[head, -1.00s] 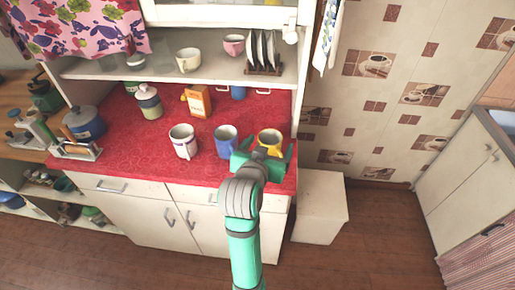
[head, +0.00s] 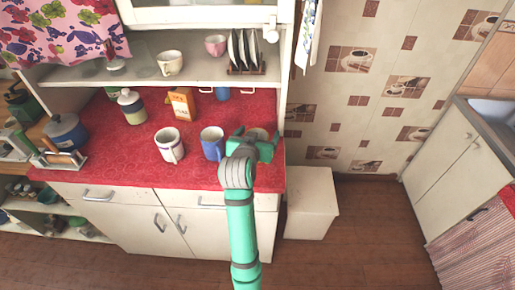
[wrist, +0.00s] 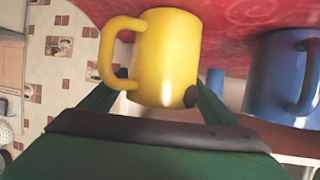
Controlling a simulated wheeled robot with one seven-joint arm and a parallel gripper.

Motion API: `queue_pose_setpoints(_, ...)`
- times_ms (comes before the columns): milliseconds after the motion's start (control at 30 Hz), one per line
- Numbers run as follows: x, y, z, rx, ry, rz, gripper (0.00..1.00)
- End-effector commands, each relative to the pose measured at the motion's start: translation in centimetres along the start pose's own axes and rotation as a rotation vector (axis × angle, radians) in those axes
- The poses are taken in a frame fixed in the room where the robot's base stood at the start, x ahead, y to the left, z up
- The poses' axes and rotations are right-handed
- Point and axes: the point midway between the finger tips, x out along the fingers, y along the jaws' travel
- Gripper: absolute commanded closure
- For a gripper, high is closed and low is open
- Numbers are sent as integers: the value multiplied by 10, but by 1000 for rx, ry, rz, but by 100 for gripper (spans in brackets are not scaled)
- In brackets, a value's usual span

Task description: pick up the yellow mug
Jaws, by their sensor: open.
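The yellow mug (wrist: 168,50) fills the top middle of the wrist view, its handle to the left. In the head view, only its rim and inside (head: 258,133) show behind my gripper (head: 256,143), near the counter's right end. My gripper (wrist: 160,88) is open, with one green finger on each side of the mug's lower part in the picture. A dark fingertip pad overlaps the mug's right edge; I cannot tell whether it touches.
A blue mug (head: 212,146) stands close to the left, and it also shows in the wrist view (wrist: 270,75). A white mug (head: 169,147) stands further left. A carton (head: 181,104) and lidded jar (head: 131,108) are behind on the red counter (head: 112,160).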

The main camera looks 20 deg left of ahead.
Motion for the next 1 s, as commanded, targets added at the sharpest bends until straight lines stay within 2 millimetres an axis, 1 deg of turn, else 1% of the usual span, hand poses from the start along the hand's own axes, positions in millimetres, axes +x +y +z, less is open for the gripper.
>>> queue_pose_setpoints(100, 5, 0, 0, 0, 0, 0, 18)
queue_pose_setpoints(300, 5, 0, 0, 0, 0, 0, 18)
queue_pose_setpoints(367, 5, 0, 0, 0, 0, 0, 32)
queue_pose_setpoints(400, 5, 0, 0, 0, 0, 0, 42)
queue_pose_setpoints(467, 5, 0, 0, 0, 0, 0, 56)
queue_pose_setpoints(500, 5, 0, 0, 0, 0, 0, 66)
queue_pose_setpoints(533, 5, 0, 0, 0, 0, 0, 71)
queue_pose_setpoints(833, 4, 0, -2, 0, 2, 0, 71)
queue_pose_setpoints(1000, 0, 0, -12, 0, 3, 0, 71)
